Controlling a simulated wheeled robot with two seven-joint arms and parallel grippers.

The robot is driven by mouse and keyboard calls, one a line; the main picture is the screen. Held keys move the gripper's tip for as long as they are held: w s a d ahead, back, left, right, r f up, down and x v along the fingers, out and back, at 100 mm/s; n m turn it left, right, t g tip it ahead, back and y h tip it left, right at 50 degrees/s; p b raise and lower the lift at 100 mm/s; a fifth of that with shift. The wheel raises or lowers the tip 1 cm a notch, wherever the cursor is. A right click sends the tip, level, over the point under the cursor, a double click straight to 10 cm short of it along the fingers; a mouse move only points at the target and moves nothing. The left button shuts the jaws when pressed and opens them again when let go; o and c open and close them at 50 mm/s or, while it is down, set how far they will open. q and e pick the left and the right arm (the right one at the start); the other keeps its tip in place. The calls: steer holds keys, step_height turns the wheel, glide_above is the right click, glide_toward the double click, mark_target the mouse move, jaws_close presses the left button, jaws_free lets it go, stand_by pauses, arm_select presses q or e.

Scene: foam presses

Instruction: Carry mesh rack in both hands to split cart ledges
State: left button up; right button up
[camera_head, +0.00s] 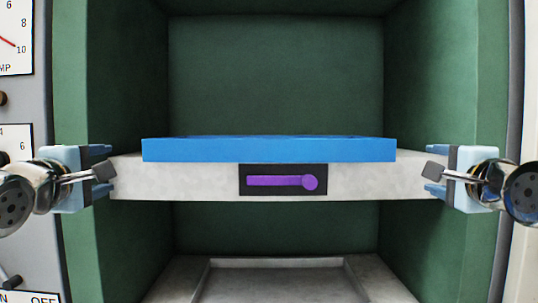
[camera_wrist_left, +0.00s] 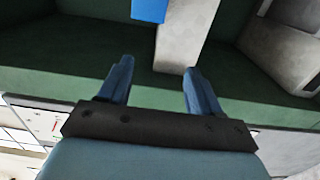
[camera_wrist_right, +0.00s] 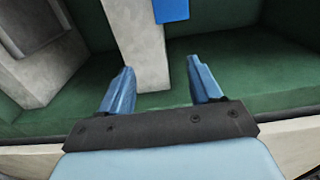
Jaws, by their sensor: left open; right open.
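A pale grey slab (camera_head: 200,183) spans the green opening. On its front is a dark plate with a purple bar and round knob (camera_head: 280,182). A blue flat-fronted piece (camera_head: 268,150) lies on it; no mesh shows, so I cannot tell which part is the rack. My left gripper (camera_head: 107,161) is open at the slab's left end; my right gripper (camera_head: 434,177) is open at its right end. In the wrist views the slab's ends (camera_wrist_left: 185,35) (camera_wrist_right: 135,35) lie just ahead of the open fingers; I cannot tell whether they touch. No split cart ledges are seen.
The green press walls (camera_head: 275,70) enclose the slab at the back and sides. A grey recessed base (camera_head: 275,285) lies below, with clear space between. A grey panel with dials and switches (camera_head: 15,100) stands on the left.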

arm_select(q)
steer(key=w+d, duration=0.1)
steer(key=w, duration=1.3)
steer(key=shift+d, duration=0.25)
arm_select(e)
steer(key=w+a, duration=0.1)
steer(key=w, duration=1.3)
steer(key=shift+a, duration=0.25)
